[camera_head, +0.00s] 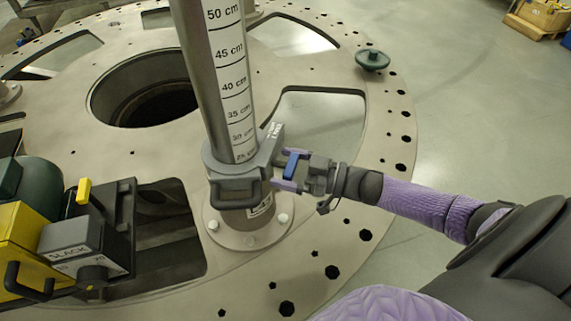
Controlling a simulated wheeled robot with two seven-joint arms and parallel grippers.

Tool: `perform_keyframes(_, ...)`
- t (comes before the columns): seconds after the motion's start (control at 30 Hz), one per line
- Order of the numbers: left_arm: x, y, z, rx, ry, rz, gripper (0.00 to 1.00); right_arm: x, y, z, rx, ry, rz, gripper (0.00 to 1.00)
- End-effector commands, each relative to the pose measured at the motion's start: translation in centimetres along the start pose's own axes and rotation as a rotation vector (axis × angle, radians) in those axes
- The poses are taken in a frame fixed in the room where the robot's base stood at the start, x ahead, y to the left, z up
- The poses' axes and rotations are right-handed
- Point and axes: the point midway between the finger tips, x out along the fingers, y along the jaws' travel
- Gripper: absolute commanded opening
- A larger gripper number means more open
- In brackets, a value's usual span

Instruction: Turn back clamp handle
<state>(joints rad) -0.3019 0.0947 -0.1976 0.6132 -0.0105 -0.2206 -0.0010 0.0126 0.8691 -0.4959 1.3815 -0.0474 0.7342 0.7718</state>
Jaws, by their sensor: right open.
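A grey clamp (236,187) sits around the lower part of an upright metal post (193,62) that carries a white centimetre scale. A small blue piece (291,163) shows at the right side of the clamp, between my fingers; it may be the clamp handle, but I cannot tell for sure. My right gripper (288,170) comes in from the right with its jaws open around the blue piece, close against the clamp. Whether the fingers touch it is too small to tell. My left gripper is not in view.
The post stands on a bolted flange (231,238) on a round turret plate (330,236) with cut-outs and holes. A yellow and grey device (75,240) marked SLACK stands at lower left. A dark green knob (372,60) sits at the plate's upper right edge.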

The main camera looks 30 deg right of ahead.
Motion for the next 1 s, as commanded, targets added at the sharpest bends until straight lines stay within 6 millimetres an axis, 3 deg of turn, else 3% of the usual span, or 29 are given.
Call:
perform_keyframes(0.3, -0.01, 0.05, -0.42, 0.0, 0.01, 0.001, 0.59, 0.43, 0.01, 0.0, 0.0, -0.001, 0.001, 1.0)
perform_keyframes(0.63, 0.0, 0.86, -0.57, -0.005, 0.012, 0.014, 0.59, 0.4, 0.0, 0.01, 0.0, -0.001, 0.001, 0.32)
perform_keyframes(1.0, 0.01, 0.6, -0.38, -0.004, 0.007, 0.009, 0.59, 0.39, 0.03, 0.03, -0.074, -0.002, 0.0, 0.32)
